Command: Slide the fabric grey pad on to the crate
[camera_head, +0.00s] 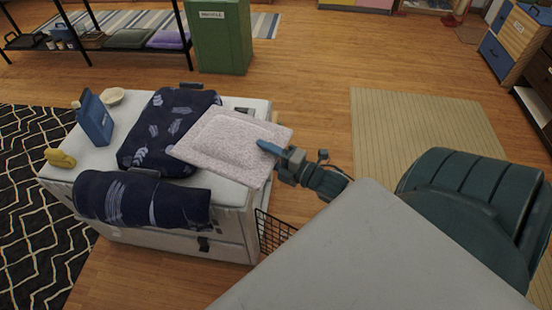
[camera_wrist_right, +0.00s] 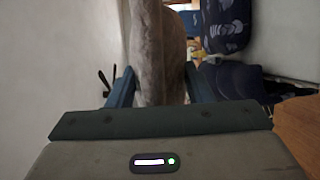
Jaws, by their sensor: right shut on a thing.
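The fabric grey pad (camera_head: 225,139) is a pale, fuzzy square. My right gripper (camera_head: 270,148) is shut on its right edge. The pad overlaps the right side of a white crate-like box (camera_head: 228,232), and its left corner covers part of a dark blue patterned cushion (camera_head: 155,125). I cannot tell whether the pad rests on the box or hangs just above it. In the right wrist view, the pad (camera_wrist_right: 160,50) stands between the two blue fingers (camera_wrist_right: 155,88). My left gripper is not in view.
On the white box are a dark blue roll (camera_head: 140,200), a blue container (camera_head: 94,118), a yellow object (camera_head: 60,158) and a pale bowl (camera_head: 112,96). A black wire basket (camera_head: 272,233) stands beside it. A grey surface (camera_head: 370,265) fills the lower right.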

